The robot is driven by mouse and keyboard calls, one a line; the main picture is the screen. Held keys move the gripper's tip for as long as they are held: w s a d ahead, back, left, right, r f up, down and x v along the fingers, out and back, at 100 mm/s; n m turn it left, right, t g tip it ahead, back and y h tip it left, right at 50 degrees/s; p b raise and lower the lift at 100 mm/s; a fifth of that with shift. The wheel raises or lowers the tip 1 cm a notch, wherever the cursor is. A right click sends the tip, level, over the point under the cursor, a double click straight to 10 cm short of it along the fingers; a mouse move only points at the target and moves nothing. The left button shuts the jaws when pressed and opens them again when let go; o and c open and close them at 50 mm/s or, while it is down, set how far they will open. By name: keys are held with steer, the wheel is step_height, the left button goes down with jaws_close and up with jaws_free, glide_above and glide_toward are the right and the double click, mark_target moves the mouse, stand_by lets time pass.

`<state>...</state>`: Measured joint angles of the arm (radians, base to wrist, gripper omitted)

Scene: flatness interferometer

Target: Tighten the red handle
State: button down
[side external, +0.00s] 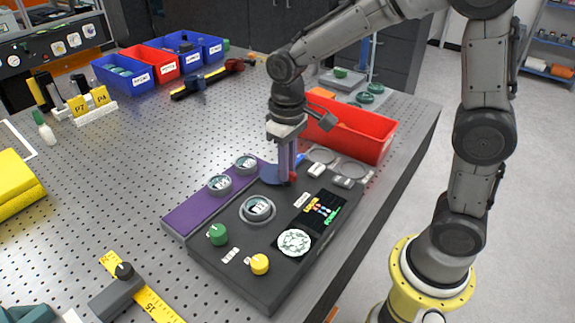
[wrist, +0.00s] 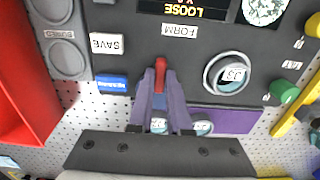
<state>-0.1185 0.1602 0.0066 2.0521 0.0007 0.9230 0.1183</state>
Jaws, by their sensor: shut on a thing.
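The red handle (wrist: 160,72) sits between my fingertips in the wrist view, at the edge of the dark instrument panel (wrist: 185,55). In the side view only a small red bit of it (side external: 293,177) shows below my fingers. My gripper (side external: 287,178) points down over the back part of the panel (side external: 225,262). In the wrist view my gripper (wrist: 160,88) is shut on the handle. A small screen (wrist: 180,8) on the panel shows upside-down yellow text reading LOOSE; the screen also shows in the side view (side external: 320,209).
A round gauge (side external: 257,208), green knob (side external: 217,234), yellow knob (side external: 260,264) and round fringe display (side external: 294,242) are on the panel. A purple strip (side external: 190,212) lies along its left. A red bin (side external: 350,130) stands close behind my gripper.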

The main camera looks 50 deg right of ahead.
steer(key=shift+r, duration=0.1)
stand_by(0.3)
steer(key=n, duration=0.4)
steer(key=shift+n, duration=0.3)
steer(key=n, duration=0.9)
steer(key=shift+n, duration=1.9)
steer(key=c, duration=0.9)
jaws_free()
steer(key=shift+o, duration=0.2)
